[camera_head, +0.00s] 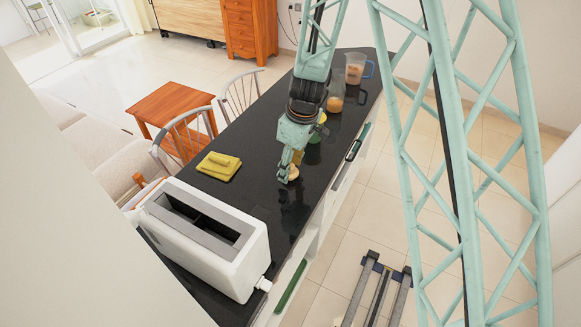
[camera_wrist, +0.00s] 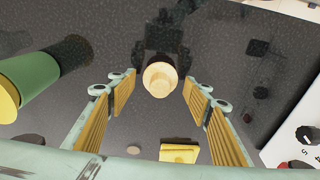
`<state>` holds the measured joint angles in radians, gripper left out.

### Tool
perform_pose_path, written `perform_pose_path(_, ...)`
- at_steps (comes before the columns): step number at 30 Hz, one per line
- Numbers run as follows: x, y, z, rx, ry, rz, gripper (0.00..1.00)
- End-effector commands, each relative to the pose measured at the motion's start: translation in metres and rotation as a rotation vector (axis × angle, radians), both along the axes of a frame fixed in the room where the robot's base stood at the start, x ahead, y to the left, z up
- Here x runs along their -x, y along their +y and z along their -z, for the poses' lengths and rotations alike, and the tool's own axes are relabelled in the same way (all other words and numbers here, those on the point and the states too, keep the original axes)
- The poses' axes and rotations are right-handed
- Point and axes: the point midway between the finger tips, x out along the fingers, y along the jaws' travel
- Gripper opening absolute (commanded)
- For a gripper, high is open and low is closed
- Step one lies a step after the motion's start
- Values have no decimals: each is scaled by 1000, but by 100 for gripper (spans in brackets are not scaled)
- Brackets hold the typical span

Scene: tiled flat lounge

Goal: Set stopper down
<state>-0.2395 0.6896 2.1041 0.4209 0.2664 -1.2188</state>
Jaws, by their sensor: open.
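The stopper (camera_wrist: 160,79) is a small pale tan piece with a rounded top, seen from above in the wrist view. It also shows in the head view (camera_head: 293,173), over the dark counter (camera_head: 240,200) at the fingertips. My gripper (camera_wrist: 159,83) is open, with its yellow-padded fingers on either side of the stopper and a gap on both sides. In the head view my gripper (camera_head: 288,172) points down, low over the counter. Whether the stopper's underside touches the counter is hard to tell.
A white toaster (camera_head: 205,240) stands at the counter's near end. A folded yellow cloth (camera_head: 219,166) lies left of my gripper. A pitcher (camera_head: 355,68) stands at the far end. Bare counter surrounds the stopper.

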Motion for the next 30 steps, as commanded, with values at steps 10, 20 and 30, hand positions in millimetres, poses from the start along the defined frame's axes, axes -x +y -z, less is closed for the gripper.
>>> perform_pose_path(10, 0, -2, -20, -1, -3, -1, 46)
perform_pose_path(20, 3, -7, -55, 0, -1, -1, 46)
perform_pose_path(30, 6, -12, -92, 0, -1, 0, 46)
